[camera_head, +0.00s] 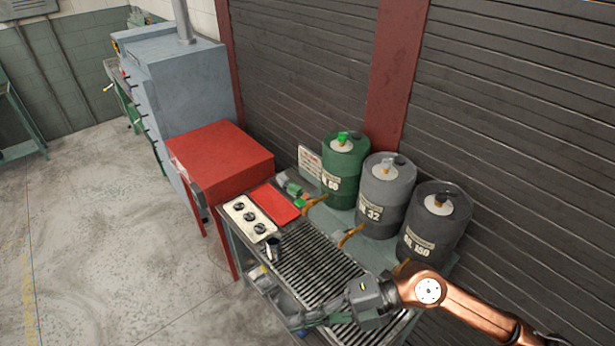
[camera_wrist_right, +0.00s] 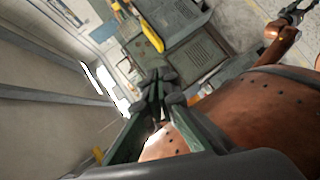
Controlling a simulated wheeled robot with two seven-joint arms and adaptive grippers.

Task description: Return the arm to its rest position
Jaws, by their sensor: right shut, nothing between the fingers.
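My right arm (camera_head: 465,305) comes in from the lower right of the head view, copper-coloured, with a grey wrist. My right gripper (camera_head: 308,321) is over the near part of the slatted bench top, its green fingers pointing left. In the right wrist view, the gripper's fingertips (camera_wrist_right: 157,78) meet, shut with nothing between them. My left arm does not show in the head view. A copper arm with a small dark gripper (camera_wrist_right: 293,14) shows at the top right of the wrist view and looks like my left one; its jaws are too small to judge.
The slatted bench (camera_head: 312,262) carries a green drum (camera_head: 343,175), a grey drum (camera_head: 385,200) and a dark drum (camera_head: 432,228) along the wall. A white panel with knobs (camera_head: 250,217) and a red box (camera_head: 222,160) stand farther left. The floor (camera_head: 90,240) is clear at left.

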